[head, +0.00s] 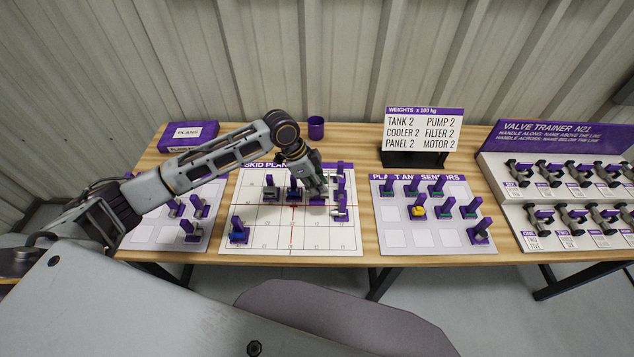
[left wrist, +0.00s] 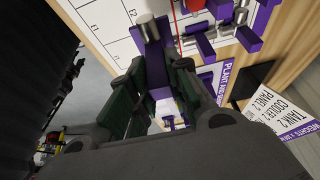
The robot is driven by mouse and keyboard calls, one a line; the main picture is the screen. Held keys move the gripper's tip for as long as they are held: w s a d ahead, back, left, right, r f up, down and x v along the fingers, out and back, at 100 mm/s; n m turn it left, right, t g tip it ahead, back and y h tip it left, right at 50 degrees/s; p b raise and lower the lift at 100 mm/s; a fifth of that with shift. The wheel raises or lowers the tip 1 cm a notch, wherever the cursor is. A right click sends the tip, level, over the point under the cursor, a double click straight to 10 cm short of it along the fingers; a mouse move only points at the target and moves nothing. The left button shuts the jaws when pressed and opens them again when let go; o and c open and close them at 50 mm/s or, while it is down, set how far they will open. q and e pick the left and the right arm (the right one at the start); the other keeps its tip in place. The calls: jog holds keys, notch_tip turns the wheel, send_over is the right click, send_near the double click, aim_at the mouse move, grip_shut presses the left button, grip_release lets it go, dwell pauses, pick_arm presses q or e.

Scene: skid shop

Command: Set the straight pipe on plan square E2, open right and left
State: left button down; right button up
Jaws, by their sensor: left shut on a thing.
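My left gripper (head: 317,188) is over the skid plan (head: 262,235), right of the middle of its upper part. It is shut on the purple handle of a piece with a grey metal pipe-like body, which I take as the straight pipe (left wrist: 147,28). In the left wrist view the gripper (left wrist: 158,92) has its dark fingers on both sides of the purple handle. Fingers and arm hide much of the piece. I cannot tell whether it touches the board or which square it is over. My right gripper is not in view.
Other purple-handled pieces stand close by: a blue one (head: 293,193), a grey one (head: 271,192) and several at the right edge. A blue piece (head: 238,232) stands lower left. Left and right trays hold more parts. The plan's lower middle is clear.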

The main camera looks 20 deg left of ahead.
aim_at(317, 200)
pick_arm(q)
jog(key=shift+f, duration=0.3)
jog(key=shift+f+b, duration=0.3)
jog(key=shift+f, duration=0.6)
jog(key=shift+f+b, duration=0.35)
jog(key=shift+f, duration=1)
jog(key=shift+f, duration=0.25)
jog(key=shift+f, duration=0.15)
jog(key=shift+f+b, duration=0.3)
jog(key=shift+f, duration=1.1)
